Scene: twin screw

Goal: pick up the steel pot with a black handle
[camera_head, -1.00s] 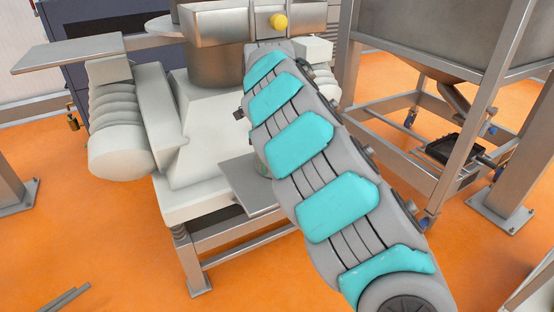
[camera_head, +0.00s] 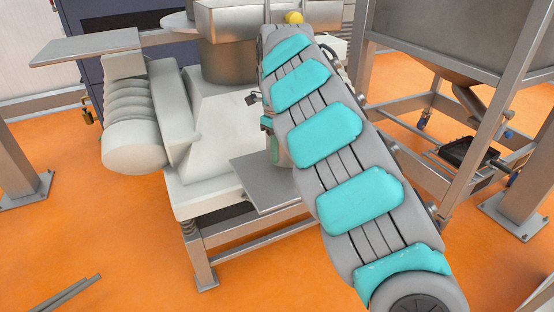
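I cannot make out a steel pot with a black handle in this view; it may be hidden behind my arm. My grey arm with teal pads crosses the centre of the head view from lower right to upper middle. My gripper is not visible, as the arm covers that area. A small dark piece (camera_head: 252,98) sticks out at the arm's left edge; I cannot tell what it belongs to. A pale green and teal part (camera_head: 272,145) shows just below it, partly behind the arm.
A white machine (camera_head: 207,140) with a steel drum (camera_head: 228,55) stands left of my arm. A flat grey plate (camera_head: 262,188) juts out at its front. A steel hopper frame (camera_head: 490,120) stands at the right. Metal bars (camera_head: 65,293) lie lower left.

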